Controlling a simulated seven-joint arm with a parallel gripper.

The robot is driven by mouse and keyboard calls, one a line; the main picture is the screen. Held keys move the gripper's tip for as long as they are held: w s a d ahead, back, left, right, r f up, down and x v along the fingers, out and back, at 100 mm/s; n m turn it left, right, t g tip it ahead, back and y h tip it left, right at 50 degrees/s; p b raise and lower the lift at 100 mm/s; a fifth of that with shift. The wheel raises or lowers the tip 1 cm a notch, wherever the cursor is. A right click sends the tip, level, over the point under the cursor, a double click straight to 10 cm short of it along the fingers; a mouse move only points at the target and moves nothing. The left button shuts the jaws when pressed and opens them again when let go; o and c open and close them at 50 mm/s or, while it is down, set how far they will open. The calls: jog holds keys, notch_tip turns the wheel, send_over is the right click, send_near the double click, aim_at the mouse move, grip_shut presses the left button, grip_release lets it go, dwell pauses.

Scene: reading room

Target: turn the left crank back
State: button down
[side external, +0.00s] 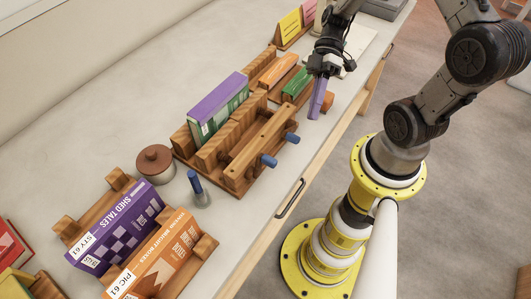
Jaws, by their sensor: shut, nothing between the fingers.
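A wooden press (246,146) stands on the pale worktop with a purple and green book (218,108) upright in it. Two blue crank handles stick out from its front bar: the left crank (268,160) and the right crank (291,138). The left crank's handle is low on the front, near the worktop. My gripper (315,114) has purple fingers, closed together and pointing down. It is empty, beyond the right crank toward the upper right, apart from both cranks. An orange object (327,101) is partly hidden behind the fingers.
A brown lidded pot (155,160) and a blue-topped upright item (196,186) stand left of the press. Purple (117,226) and orange (158,255) books lie in a wooden cradle at lower left. Another rack holds orange (277,70) and green (296,84) books behind.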

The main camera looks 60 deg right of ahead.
jog(key=w+a+r+h, duration=0.1)
jog(key=h, duration=0.1)
jog(key=w+a+r+h, duration=0.1)
jog(key=h, duration=0.1)
jog(key=w+a+r+g+h, duration=0.1)
jog(key=w+h, duration=0.1)
jog(key=h, duration=0.1)
jog(key=shift+w+a, duration=0.1)
jog(key=shift+a, duration=0.05)
jog(key=w+a+r+n+t+h, duration=0.1)
jog(key=w+a+r+t+h, duration=0.2)
jog(key=a, duration=0.4)
notch_tip(320, 180, up, 7)
jog(key=n+t, duration=0.1)
jog(key=n, duration=0.5)
send_over(267, 163)
jog(key=a, duration=0.5)
jog(key=d+f, duration=0.3)
jog(key=f, duration=0.8)
jog(key=shift+d, duration=0.35)
jog(key=shift+d+y, duration=0.35)
jog(key=shift+y, duration=0.35)
jog(key=shift+d+y, duration=0.3)
jog(key=shift+y, duration=0.4)
